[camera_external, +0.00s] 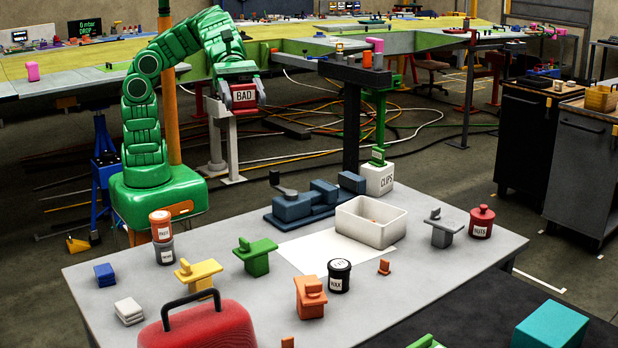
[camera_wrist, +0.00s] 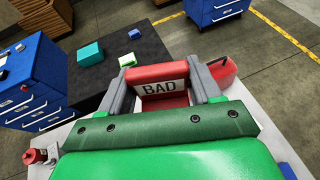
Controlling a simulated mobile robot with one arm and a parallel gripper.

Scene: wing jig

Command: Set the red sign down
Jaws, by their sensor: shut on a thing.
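The red sign (camera_external: 244,96) carries a white label reading BAD. My gripper (camera_external: 241,88) is shut on it and holds it in the air, behind and above the table's far left part in the external view. In the wrist view the sign (camera_wrist: 162,86) sits between the two grey fingers of my gripper (camera_wrist: 161,90), with its label facing the camera. The grey table (camera_external: 130,280) lies below and in front of my arm. Nothing shows beneath the sign touching it.
On the table stand a white bin (camera_external: 371,222), a blue vise-like block (camera_external: 315,200), a black WAX jar (camera_external: 339,276), stacked jars (camera_external: 162,238), a red lidded jar (camera_external: 481,222), coloured clamps and a red toolbox (camera_external: 200,325). A white sheet (camera_external: 310,252) lies mid-table.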

